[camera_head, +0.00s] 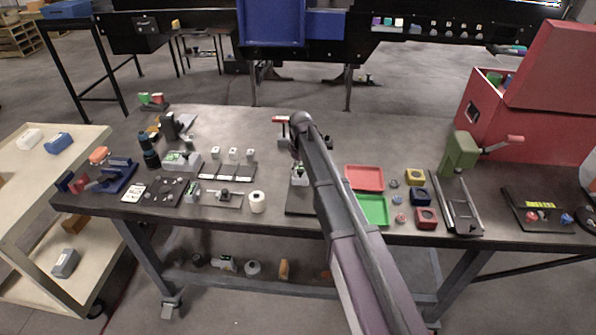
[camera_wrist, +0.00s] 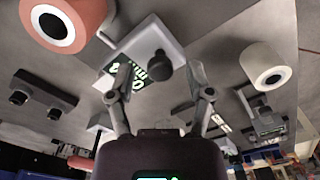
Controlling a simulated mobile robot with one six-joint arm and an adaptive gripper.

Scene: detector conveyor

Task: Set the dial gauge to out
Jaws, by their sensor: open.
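A pale block with a round black knob (camera_wrist: 158,66) and green lettering on a dark panel shows in the wrist view. It looks like the dial gauge (camera_wrist: 170,42). My gripper (camera_wrist: 161,72) is open, with one finger on each side of the knob in the picture. I see no clear contact, and the gap in depth is hard to judge. The lettering is partly behind the left finger, and I cannot read the setting. In the head view a pale device with green marking (camera_head: 299,178), probably the same gauge, is partly hidden by my arm, which also hides my gripper.
A white roll (camera_wrist: 263,66) and a reddish roll (camera_wrist: 66,22) flank the gauge in the wrist view. In the head view, red (camera_head: 364,178) and green (camera_head: 371,211) trays are right of my arm. Small fixtures crowd the left; the bench's back middle is clearer.

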